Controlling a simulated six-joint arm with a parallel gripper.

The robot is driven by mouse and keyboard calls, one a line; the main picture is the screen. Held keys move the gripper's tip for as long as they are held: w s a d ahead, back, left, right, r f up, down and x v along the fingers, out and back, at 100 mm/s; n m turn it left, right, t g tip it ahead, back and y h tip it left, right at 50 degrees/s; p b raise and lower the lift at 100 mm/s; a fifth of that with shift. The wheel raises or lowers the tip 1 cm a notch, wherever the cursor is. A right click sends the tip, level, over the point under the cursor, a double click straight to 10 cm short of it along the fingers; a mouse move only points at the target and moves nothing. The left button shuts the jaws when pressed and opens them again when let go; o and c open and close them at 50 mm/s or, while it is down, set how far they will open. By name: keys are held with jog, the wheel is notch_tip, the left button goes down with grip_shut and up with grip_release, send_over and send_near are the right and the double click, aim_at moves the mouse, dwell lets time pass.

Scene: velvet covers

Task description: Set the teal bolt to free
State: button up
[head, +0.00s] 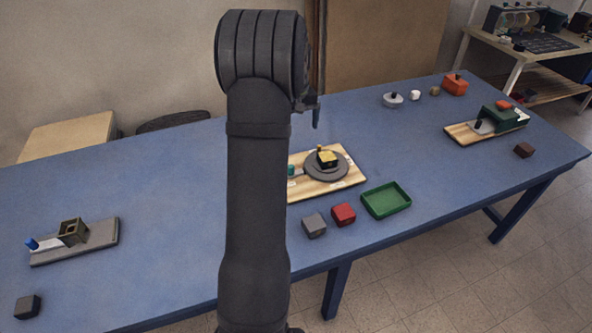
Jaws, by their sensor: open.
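A small teal piece (291,170), which looks like the teal bolt, shows on a light wooden board (346,178) in the middle of the table. My arm covers its left side, so its setting cannot be read. Beside it on the board is a round grey disc (341,173) bearing a black and yellow block (327,158). White marks show on the board, too small to read. My gripper (316,118) shows only in part behind my arm's end, above and apart from the board. It is open, and nothing is visible in it.
A grey cube (314,225), a red cube (343,214) and a green tray (387,200) lie in front of the board. A grey board with a blue-knobbed slide (75,243) is at left. Another board with a green housing (496,119) is at right.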

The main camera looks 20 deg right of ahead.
jog(key=shift+r, duration=0.55)
jog(key=shift+c, duration=0.4)
jog(key=c, duration=1.1)
jog(key=m, duration=0.2)
jog(key=a+m, duration=0.1)
jog(key=m, duration=0.3)
jog(key=shift+a+f+m, duration=0.25)
jog(key=shift+a+m, duration=0.05)
jog(key=shift+a, duration=0.05)
jog(key=shift+c, duration=0.4)
notch_tip(320, 180, down, 17)
jog(key=shift+f, duration=0.2)
grip_shut()
